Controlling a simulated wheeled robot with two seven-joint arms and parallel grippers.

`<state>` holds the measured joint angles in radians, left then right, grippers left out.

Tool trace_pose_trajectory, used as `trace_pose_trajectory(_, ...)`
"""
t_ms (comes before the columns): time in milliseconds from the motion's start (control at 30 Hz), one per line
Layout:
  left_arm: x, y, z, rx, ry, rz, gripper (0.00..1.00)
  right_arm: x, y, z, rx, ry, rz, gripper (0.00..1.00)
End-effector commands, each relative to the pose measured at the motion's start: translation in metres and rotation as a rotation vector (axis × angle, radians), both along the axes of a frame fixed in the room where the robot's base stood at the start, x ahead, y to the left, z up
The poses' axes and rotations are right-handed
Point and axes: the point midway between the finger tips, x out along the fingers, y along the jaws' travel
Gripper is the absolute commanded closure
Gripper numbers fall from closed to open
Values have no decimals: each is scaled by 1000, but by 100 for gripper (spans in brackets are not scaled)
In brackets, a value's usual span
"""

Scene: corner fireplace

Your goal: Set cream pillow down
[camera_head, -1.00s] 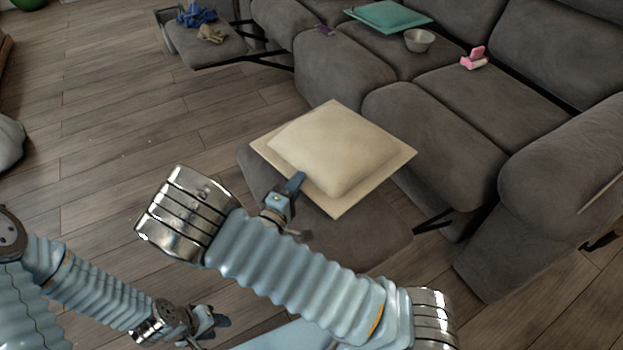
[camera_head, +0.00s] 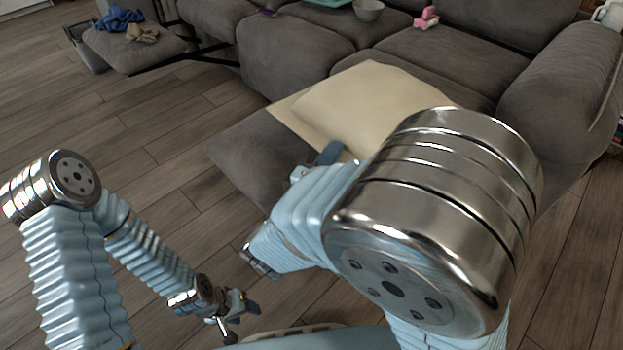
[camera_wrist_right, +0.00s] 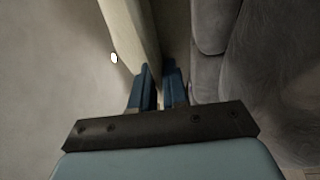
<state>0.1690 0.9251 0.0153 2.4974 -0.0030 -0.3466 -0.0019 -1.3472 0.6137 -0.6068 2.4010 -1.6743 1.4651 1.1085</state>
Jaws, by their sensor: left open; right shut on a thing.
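The cream pillow (camera_head: 362,103) lies over the grey footrest (camera_head: 245,160) of the sofa in the head view, partly hidden behind my right arm. My right gripper (camera_head: 325,155) is at the pillow's near edge and shut on it. In the right wrist view, the fingers (camera_wrist_right: 158,82) close on the edge of the pillow (camera_wrist_right: 135,40). I cannot tell whether the pillow's underside touches the footrest. My left gripper (camera_head: 240,315) is open and empty, low over the floor at the bottom of the head view.
The grey sofa (camera_head: 440,60) stands behind the pillow. A bowl (camera_head: 368,10) and a pink object (camera_head: 426,17) rest on it. Another footrest at upper left carries a blue cloth (camera_head: 118,18) and a tan cloth (camera_head: 141,33). The wood floor (camera_head: 130,110) at left is clear.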

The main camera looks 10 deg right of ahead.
Motion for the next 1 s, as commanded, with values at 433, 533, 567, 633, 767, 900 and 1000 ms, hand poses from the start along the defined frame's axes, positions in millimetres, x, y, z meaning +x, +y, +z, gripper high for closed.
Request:
trace_pose_trajectory(433,1,3,-46,3,-1,7,46,1,35,-18,-13,1,69,100)
trace_pose_trajectory(533,2,3,-51,3,-2,7,46,22,55,-31,-12,1,69,100)
trace_pose_trajectory(567,2,3,-52,3,-3,8,46,27,61,-35,-11,0,69,100)
trace_pose_trajectory(633,2,3,-55,4,-4,8,46,41,75,-45,-12,1,70,100)
trace_pose_trajectory(767,2,3,-62,4,-5,10,46,55,89,-72,-12,3,69,100)
trace_pose_trajectory(900,3,3,-65,4,-6,10,46,64,98,-86,-9,2,70,100)
trace_pose_trajectory(1000,3,3,-65,4,-6,10,46,66,101,-90,-8,1,70,100)
